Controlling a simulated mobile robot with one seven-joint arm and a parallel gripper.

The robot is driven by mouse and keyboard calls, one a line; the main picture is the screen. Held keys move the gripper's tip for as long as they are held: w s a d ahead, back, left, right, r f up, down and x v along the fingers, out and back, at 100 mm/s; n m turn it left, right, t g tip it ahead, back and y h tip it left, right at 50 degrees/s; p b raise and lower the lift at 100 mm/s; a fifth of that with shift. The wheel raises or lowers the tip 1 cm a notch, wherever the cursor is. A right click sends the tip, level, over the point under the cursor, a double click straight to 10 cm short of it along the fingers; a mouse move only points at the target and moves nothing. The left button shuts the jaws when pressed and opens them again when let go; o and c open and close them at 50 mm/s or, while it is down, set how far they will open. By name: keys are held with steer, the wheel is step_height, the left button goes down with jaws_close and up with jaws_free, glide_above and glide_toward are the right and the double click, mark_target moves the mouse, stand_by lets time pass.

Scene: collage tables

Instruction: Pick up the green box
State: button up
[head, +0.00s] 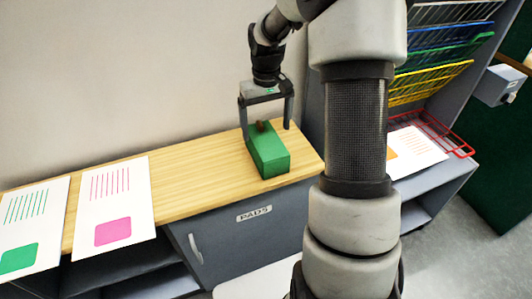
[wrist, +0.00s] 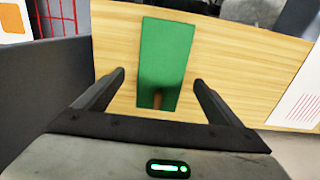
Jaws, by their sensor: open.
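The green box (head: 268,155) lies on the wooden top of the cabinet marked PADS, near its right end. It has a small brown part (head: 260,127) on its far end. My gripper (head: 266,127) is open above the far end of the box, with one finger on each side. In the wrist view the green box (wrist: 166,60) extends away from between the open fingers of my gripper (wrist: 160,78). Gaps show between the box and both fingers, and I see no contact.
The wooden top (head: 185,185) is clear left of the box. Paper sheets with a pink patch (head: 113,205) and a green patch (head: 30,225) lie further left. A coloured wire rack (head: 435,80) stands at the right. A wall is behind the top.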

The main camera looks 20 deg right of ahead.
mark_target(266, 139)
steer(key=f, duration=0.2)
steer(key=f+b, duration=0.1)
steer(key=f, duration=0.2)
steer(key=shift+s+a+f, duration=0.15)
steer(key=shift+s, duration=0.05)
steer(key=c, duration=1.5)
